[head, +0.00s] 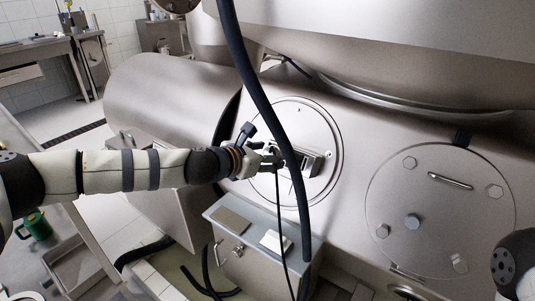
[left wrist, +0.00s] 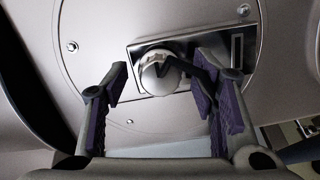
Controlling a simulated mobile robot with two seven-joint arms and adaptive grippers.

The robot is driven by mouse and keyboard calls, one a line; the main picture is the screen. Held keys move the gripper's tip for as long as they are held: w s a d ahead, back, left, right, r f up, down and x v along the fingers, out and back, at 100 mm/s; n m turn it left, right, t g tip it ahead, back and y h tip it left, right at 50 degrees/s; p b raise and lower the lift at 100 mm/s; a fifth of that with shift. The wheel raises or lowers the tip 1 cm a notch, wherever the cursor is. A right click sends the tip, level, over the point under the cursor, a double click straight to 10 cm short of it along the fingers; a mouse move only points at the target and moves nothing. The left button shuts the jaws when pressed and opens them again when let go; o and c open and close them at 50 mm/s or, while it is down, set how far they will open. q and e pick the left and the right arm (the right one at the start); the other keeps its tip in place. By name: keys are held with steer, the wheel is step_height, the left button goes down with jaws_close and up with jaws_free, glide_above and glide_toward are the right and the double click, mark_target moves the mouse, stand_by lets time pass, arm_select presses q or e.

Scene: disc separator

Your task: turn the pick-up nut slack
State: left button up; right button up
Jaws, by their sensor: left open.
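The pick-up nut (left wrist: 158,72) is a round, ribbed silver knob in the left wrist view, on a dark rectangular recess in the round plate (left wrist: 90,18). A dark bent piece (left wrist: 196,66) lies across its right side. My left gripper (left wrist: 162,88) is open, with its purple-padded fingers on either side of the nut. Whether a finger touches it I cannot tell. In the head view the left gripper (head: 268,160) is at the plate, partly hidden by a thick black hose. The nut is not clear there. My right gripper is not in view.
The thick black hose (head: 262,95) hangs in front of the plate. A grey box (head: 225,250) stands below, with a thin dark cable passing in front. A round bolted cover (head: 440,215) with a handle is at the right. A green mug (head: 37,226) is at the left.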

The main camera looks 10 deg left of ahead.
arm_select(q)
steer(key=c, duration=1.2)
steer(key=shift+o, duration=0.2)
